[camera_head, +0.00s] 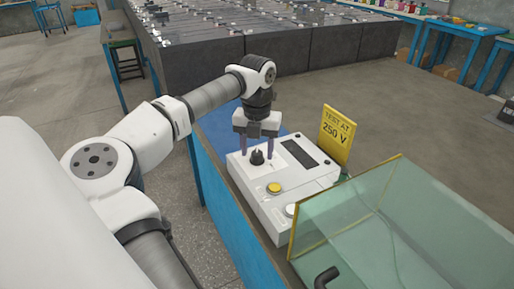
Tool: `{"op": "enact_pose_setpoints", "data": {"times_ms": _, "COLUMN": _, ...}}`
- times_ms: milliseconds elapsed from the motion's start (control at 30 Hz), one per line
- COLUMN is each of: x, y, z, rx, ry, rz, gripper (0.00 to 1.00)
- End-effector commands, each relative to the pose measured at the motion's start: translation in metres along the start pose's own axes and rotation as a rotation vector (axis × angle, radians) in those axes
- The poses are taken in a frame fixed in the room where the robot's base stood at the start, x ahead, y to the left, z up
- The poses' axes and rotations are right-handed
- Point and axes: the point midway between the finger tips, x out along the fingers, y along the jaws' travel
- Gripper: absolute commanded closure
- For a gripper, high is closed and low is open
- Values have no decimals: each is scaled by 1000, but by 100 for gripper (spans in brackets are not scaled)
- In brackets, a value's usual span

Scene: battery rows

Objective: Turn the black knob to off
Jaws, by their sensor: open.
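The black knob (257,157) stands on the top face of a white tester box (262,205), near its far left part. My gripper (257,157) points down over the knob, with one finger on the left of it and one on the right. The jaws are open, and I cannot tell whether either finger touches the knob. The knob's pointer direction is too small to read. A dark display window (299,153) lies to the right of the knob, and a yellow button (274,188) lies nearer.
A yellow sign (336,134) reading "TEST AT 250 V" stands behind the box at right. A glass tank (345,215) is close on the right. The blue bench edge (232,222) runs along the left.

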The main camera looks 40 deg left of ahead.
Motion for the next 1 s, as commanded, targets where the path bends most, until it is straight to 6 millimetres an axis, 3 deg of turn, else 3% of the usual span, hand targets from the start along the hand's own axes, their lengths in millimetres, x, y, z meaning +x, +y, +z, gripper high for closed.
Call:
{"op": "enact_pose_setpoints", "data": {"times_ms": 267, "x": -37, "y": 0, "z": 0, "rx": 0, "ry": -1, "rz": 1, "gripper": 48}}
{"op": "enact_pose_setpoints", "data": {"times_ms": 700, "x": -122, "y": 0, "z": 0, "rx": -1, "ry": -1, "rz": 1, "gripper": 48}}
{"op": "enact_pose_setpoints", "data": {"times_ms": 1000, "x": -136, "y": 0, "z": 0, "rx": -1, "ry": 0, "rz": 0, "gripper": 48}}
